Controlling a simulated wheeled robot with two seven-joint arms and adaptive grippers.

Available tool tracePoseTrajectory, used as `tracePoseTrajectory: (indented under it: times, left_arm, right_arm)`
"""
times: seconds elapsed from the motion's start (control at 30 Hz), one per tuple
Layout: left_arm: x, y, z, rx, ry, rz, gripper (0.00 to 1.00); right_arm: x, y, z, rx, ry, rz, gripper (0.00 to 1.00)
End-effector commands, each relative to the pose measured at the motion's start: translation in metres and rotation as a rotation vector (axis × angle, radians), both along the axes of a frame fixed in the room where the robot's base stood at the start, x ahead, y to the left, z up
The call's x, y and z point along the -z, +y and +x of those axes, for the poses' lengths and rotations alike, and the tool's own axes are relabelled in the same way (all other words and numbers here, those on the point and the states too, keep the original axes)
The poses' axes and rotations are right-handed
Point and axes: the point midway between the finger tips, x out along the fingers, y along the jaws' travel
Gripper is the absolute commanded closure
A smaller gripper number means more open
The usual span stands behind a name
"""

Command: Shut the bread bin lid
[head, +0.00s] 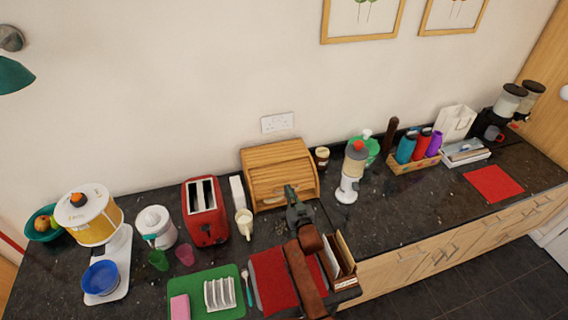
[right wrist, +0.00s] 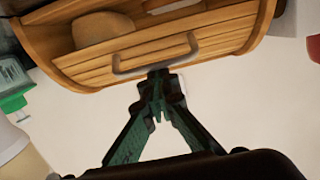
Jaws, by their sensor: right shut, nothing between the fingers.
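The wooden bread bin (head: 277,155) stands against the wall in the middle of the counter in the head view. In the right wrist view its slatted lid (right wrist: 215,50) is partly open; a brown loaf (right wrist: 103,27) shows through the gap. A grey bar handle (right wrist: 125,68) is fixed on the lid. My right gripper (head: 291,192) is in front of the bin. In the right wrist view my right gripper (right wrist: 158,77) is shut and empty, its tips overlapping the lid by the handle; contact cannot be told. My left gripper is not in view.
A red toaster (head: 205,222), white canister and cream mug (head: 244,222) stand left of the bin. A letter rack (head: 341,258) is beside my forearm.

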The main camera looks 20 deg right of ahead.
Motion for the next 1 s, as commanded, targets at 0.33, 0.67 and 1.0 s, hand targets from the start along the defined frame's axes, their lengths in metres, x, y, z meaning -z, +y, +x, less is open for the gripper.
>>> tracePoseTrajectory:
  times: [0.33,0.67,1.0]
  left_arm:
    - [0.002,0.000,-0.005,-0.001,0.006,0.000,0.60]
    - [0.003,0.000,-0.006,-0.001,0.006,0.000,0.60]
    - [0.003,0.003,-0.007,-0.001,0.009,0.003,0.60]
  right_arm:
    - [0.022,-0.002,-0.015,0.004,0.001,0.000,1.00]
    - [0.025,-0.003,-0.017,0.005,-0.001,-0.001,1.00]
    - [0.022,-0.003,-0.017,0.004,-0.002,-0.001,1.00]
